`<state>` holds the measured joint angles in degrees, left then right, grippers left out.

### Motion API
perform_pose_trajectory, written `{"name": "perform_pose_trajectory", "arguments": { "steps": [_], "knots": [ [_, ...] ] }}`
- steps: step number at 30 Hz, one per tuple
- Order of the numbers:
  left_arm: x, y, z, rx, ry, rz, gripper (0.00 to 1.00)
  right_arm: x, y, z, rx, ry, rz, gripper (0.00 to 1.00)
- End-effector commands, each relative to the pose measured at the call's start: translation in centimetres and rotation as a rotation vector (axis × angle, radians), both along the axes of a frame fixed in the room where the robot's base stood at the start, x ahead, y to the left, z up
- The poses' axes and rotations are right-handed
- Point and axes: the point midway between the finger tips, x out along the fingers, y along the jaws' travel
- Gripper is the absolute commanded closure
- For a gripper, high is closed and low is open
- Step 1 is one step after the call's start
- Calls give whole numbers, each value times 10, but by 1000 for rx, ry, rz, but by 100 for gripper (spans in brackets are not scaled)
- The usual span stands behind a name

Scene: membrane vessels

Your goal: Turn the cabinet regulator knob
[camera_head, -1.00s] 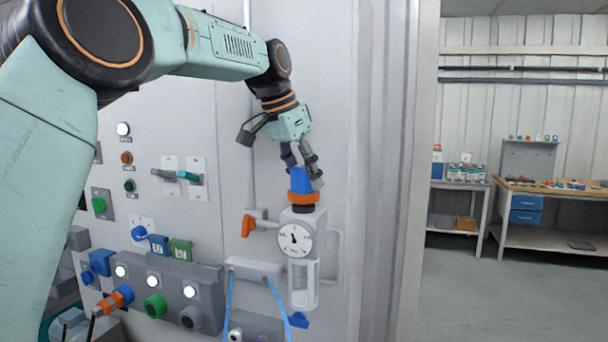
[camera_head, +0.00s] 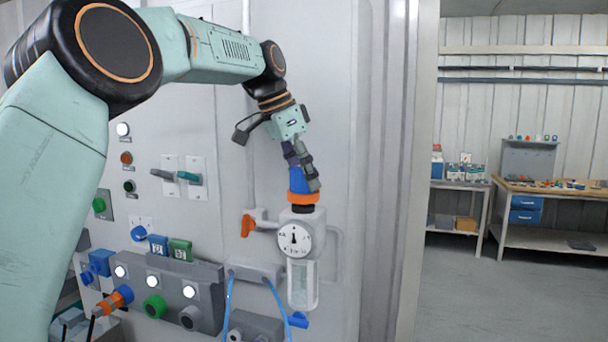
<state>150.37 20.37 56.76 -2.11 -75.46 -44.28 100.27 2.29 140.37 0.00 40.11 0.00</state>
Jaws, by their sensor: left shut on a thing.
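The cabinet regulator (camera_head: 303,216) is a pale unit on the grey cabinet's front, with a round dial gauge (camera_head: 294,239) and a clear bowl (camera_head: 303,285) below. On its top is the blue regulator knob (camera_head: 297,184) with an orange ring at its base. My left gripper (camera_head: 304,180) comes down from above and is shut on the blue knob, its fingers on either side and partly hiding it. The gauge needle points about straight up. My right gripper is not in view.
An orange valve handle (camera_head: 248,226) sticks out just left of the regulator. Blue tubes (camera_head: 229,300) hang below it. Buttons, switches and a grey connector block (camera_head: 170,290) fill the cabinet's left. Workbenches (camera_head: 545,190) stand far right, with open floor before them.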

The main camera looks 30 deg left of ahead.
Motion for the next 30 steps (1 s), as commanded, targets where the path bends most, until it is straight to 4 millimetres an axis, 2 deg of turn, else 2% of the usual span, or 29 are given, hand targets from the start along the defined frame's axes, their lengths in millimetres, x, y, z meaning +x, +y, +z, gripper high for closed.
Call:
{"name": "perform_pose_trajectory", "arguments": {
  "steps": [2,3,10,22,26,30],
  "knots": [
    [0,0,0,0,1,1,83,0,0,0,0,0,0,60],
    [-1,0,0,0,1,1,50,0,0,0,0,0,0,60],
    [0,0,0,0,0,1,31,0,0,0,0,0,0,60],
    [-1,1,4,1,-3,1,29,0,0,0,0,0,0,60],
    [-5,3,16,1,-4,1,29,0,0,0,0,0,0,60],
    [-12,8,37,1,-5,2,29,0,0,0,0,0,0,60]
  ]
}}
